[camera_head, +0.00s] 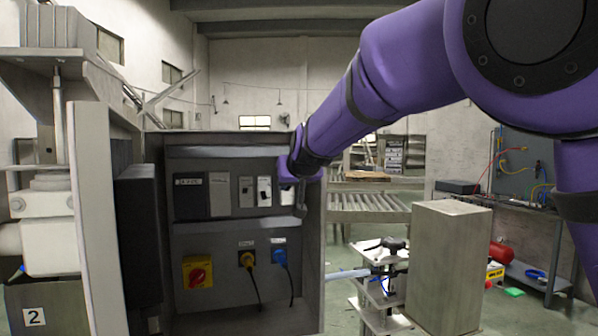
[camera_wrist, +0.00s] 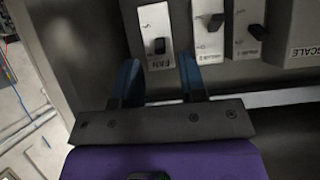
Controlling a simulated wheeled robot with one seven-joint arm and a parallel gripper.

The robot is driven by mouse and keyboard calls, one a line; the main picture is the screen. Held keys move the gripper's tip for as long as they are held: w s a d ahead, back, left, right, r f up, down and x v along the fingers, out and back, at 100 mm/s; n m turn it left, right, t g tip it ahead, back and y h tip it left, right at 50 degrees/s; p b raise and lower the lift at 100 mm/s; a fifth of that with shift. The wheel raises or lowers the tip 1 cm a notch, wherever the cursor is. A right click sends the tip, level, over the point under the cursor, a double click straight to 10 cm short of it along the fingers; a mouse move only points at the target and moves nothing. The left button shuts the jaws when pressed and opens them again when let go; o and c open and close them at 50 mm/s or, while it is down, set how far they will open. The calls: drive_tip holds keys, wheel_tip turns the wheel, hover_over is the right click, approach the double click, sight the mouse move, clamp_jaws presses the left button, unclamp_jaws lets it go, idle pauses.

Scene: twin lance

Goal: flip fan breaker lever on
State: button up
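The fan breaker (camera_wrist: 153,22) is a white plate with an upside-down FAN label in the wrist view. Its black lever (camera_wrist: 160,46) sits in the part of the plate nearer the label. My gripper (camera_wrist: 159,66) is open, with one blue finger on each side of the lever in this view. No contact with the lever shows, and the depth gap cannot be told. In the head view my gripper (camera_head: 299,190) is at the right of the breaker row in the grey cabinet (camera_head: 217,236), partly hiding the rightmost plate.
Two more breakers with black levers (camera_wrist: 215,22) (camera_wrist: 257,31) stand close to the right in the wrist view. Below the row in the head view are a red rotary switch (camera_head: 198,275) and two plugs, yellow (camera_head: 247,259) and blue (camera_head: 280,257). The cabinet's side wall is close to my gripper.

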drive_tip(key=v, duration=0.7)
drive_tip(key=shift+s, duration=0.25)
drive_tip(key=shift+r, duration=0.1)
idle(0.4)
